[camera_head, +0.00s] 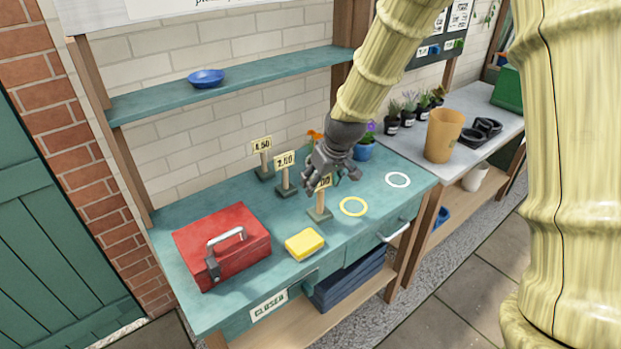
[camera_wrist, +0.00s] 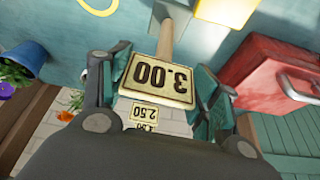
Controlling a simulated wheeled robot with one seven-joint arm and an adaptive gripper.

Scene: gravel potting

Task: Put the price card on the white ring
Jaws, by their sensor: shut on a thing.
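The price card (camera_head: 323,182) reads 3.00 and stands upright on a wooden post with a green base (camera_head: 320,215). My gripper (camera_head: 322,174) is shut on it from above, and in the wrist view the card (camera_wrist: 160,78) sits between the two fingers. The base is at the table top, left of the yellow ring; I cannot tell whether it touches the table. The white ring (camera_head: 398,170) lies flat and empty on the table, farther right. The yellow ring (camera_head: 342,207) lies between the card and the white ring.
Two other price cards, one (camera_head: 262,145) at the back and one (camera_head: 285,160) nearer, stand to the left. A red toolbox (camera_head: 215,245) and a yellow sponge (camera_head: 305,243) are at the front left. A blue flowerpot (camera_head: 364,151) stands behind the rings.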

